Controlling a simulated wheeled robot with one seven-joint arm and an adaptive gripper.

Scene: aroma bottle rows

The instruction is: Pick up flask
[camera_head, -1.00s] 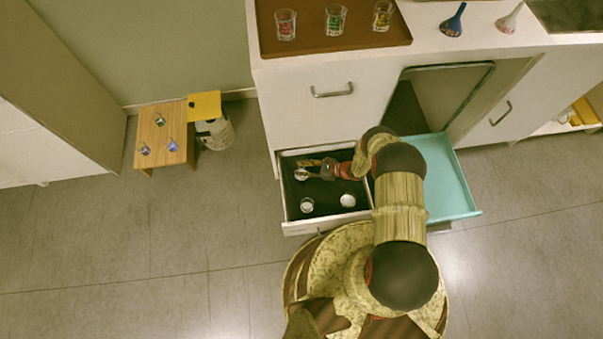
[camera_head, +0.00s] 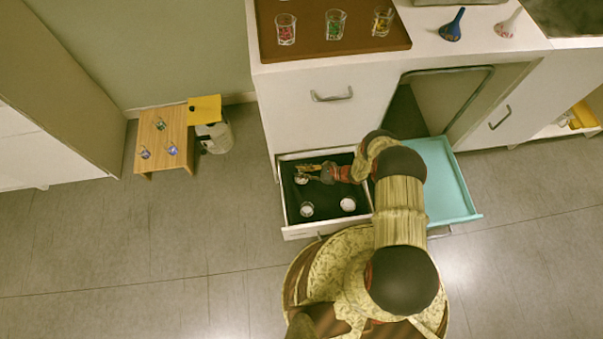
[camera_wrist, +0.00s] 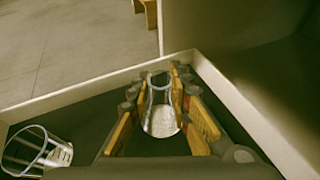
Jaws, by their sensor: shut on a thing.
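A clear glass flask (camera_wrist: 160,115) with pale contents stands between my fingers in the wrist view, inside the open drawer. My gripper (camera_wrist: 161,95) is shut on it, with one orange-and-grey finger on each side. In the head view my gripper (camera_head: 312,173) reaches into the back left of the drawer. The flask (camera_head: 300,179) shows there only in small part, at the fingertips. I cannot tell whether it is lifted off the drawer floor.
The drawer (camera_head: 284,205) also holds a clear glass (camera_head: 307,210) and a white-filled one (camera_head: 348,204). The wrist view shows a glass (camera_wrist: 38,150) at lower left. Drawer walls (camera_wrist: 240,108) are close. A teal drawer (camera_head: 452,185) is open at right; a wooden stool (camera_head: 165,127) stands left.

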